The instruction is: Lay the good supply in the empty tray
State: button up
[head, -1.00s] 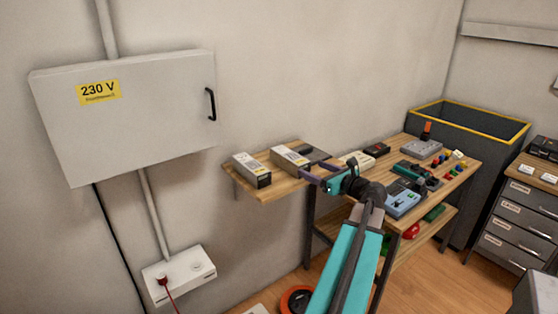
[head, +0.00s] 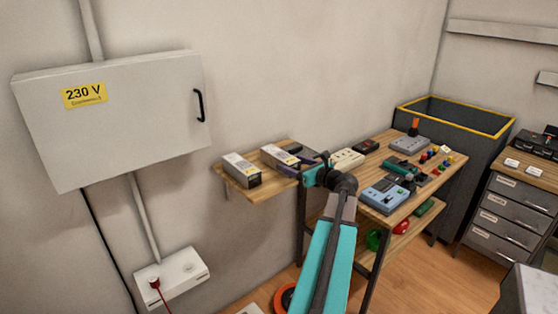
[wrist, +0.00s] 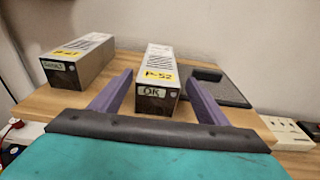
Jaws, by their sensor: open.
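Two grey box-shaped supplies lie side by side on the wooden wall shelf (head: 258,190). The right supply (head: 278,156) has an "OK" label on its dark front end and a yellow "P-52" label on top; it also shows in the wrist view (wrist: 160,75). The left supply (head: 242,169) has a yellow label and a pale front label I cannot read surely; it is also in the wrist view (wrist: 80,60). My gripper (head: 299,163) is open, its purple fingers on either side of the OK supply's front end in the wrist view (wrist: 157,92). Contact is not visible.
A dark flat tray-like piece (wrist: 222,92) with a black raised block lies right of the OK supply. The workbench to the right holds a beige device (head: 347,158), a blue device (head: 385,197) and several small parts. A wall cabinet (head: 120,120) hangs at left.

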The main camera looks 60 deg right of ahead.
aim_at(280, 158)
jog(key=shift+x, duration=1.2)
jog(key=shift+w, duration=0.1)
jog(key=shift+p+x, duration=0.8)
jog(key=shift+x, duration=1.7)
jog(key=shift+a, duration=0.1)
jog(key=shift+w, duration=0.1)
grip_shut()
